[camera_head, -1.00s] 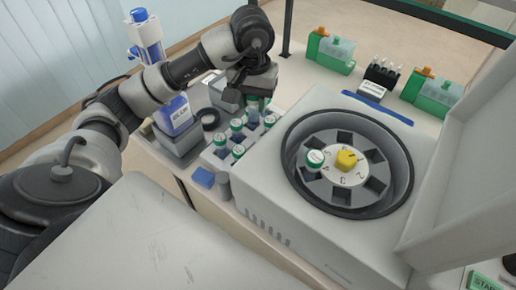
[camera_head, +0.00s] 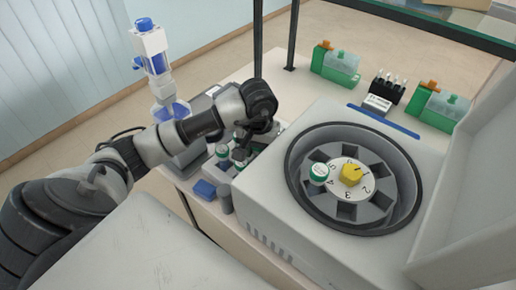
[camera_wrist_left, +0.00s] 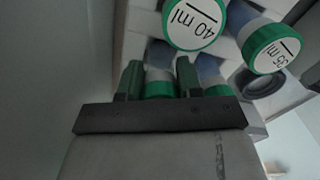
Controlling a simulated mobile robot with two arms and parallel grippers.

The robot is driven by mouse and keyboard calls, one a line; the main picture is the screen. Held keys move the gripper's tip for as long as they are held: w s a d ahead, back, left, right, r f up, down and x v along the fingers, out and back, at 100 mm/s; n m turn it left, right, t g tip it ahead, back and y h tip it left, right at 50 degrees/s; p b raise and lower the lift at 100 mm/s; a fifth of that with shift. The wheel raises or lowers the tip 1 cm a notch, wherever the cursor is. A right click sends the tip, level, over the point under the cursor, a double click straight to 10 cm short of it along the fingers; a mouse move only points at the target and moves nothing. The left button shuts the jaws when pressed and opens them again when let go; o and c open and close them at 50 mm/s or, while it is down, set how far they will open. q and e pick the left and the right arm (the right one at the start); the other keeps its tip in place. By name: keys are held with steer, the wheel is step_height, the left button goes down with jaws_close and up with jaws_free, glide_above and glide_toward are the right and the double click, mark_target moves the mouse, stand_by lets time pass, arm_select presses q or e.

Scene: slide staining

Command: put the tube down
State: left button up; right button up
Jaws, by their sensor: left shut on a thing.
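My left gripper (camera_head: 243,152) is low over the tube rack beside the centrifuge. In the left wrist view the gripper (camera_wrist_left: 159,78) is shut on a green-capped tube (camera_wrist_left: 160,89) between its two fingers. The tube's lower end is hidden, so I cannot tell whether it sits in a slot. The rack (camera_head: 254,150) is largely covered by my arm. Other green-capped tubes stand near the gripper, among them one marked 40 ml (camera_wrist_left: 194,22) and one marked 35 ml (camera_wrist_left: 270,47).
The open centrifuge (camera_head: 262,205) stands right of the rack, with one green-capped tube (camera_head: 318,173) in its rotor. A blue-topped dispenser bottle (camera_head: 155,55) stands behind my arm.

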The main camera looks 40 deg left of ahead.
arm_select(q)
steer(key=shift+f, duration=0.25)
steer(key=shift+f+b, duration=0.45)
steer(key=shift+b, duration=0.2)
steer(key=o, duration=0.6)
steer(key=shift+r, duration=0.2)
